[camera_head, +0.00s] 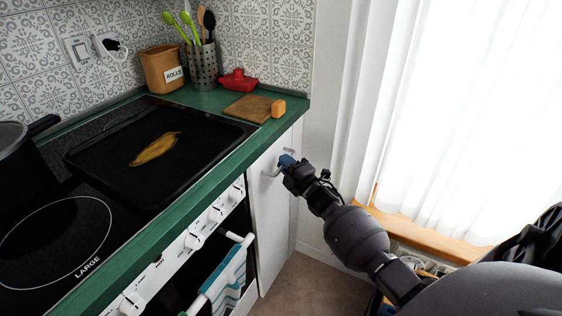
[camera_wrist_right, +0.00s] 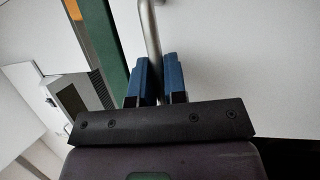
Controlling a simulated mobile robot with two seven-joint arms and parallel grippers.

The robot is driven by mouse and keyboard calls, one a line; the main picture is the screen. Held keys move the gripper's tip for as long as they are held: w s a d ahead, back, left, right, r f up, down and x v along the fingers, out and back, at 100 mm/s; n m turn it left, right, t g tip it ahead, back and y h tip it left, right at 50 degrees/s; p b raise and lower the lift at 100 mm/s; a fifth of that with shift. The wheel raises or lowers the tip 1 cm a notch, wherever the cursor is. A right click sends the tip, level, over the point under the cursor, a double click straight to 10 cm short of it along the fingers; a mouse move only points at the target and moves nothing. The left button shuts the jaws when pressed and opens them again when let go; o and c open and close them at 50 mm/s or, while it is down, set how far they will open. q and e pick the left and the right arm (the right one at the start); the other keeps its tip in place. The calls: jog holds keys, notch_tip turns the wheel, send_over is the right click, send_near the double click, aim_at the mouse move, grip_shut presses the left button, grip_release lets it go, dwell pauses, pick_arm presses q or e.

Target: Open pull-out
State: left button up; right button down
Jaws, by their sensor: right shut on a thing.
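The pull-out is a narrow white cabinet front (camera_head: 270,222) under the right end of the green counter, right of the oven. A metal bar handle (camera_head: 271,171) sits near its top. My right gripper (camera_head: 286,163) is at this handle. In the right wrist view the blue fingers of the gripper (camera_wrist_right: 160,82) are closed on either side of the handle (camera_wrist_right: 151,35). The white front (camera_wrist_right: 235,55) fills the right part of that view. How far the pull-out stands out from its neighbours is hard to tell. My left gripper is not in view.
On the green counter (camera_head: 222,100) are a cutting board (camera_head: 248,108), a red dish (camera_head: 238,80) and a utensil holder (camera_head: 203,66). A striped towel (camera_head: 228,283) hangs on the oven handle beside the front. Floor (camera_head: 315,287) is free before it; a curtained window is right.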

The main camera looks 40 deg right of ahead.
pick_arm(q)
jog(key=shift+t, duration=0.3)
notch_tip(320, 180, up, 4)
jog(key=p, duration=0.4)
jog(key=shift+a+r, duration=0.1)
pick_arm(e)
jog(key=s+d, duration=0.4)
jog(key=s, duration=0.6)
jog(key=s+d, duration=0.4)
jog(key=s, duration=0.5)
jog(key=s+d, duration=0.4)
jog(key=s, duration=0.6)
jog(key=shift+s+d, duration=0.15)
jog(key=shift+s, duration=0.2)
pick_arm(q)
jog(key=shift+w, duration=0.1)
pick_arm(e)
jog(key=c, duration=1.2)
grip_release()
jog(key=shift+s+f, duration=0.35)
jog(key=shift+s, duration=1.4)
jog(key=shift+s+f, duration=0.3)
jog(key=shift+s, duration=1.5)
jog(key=shift+s+f, duration=0.35)
jog(key=shift+s, duration=1.4)
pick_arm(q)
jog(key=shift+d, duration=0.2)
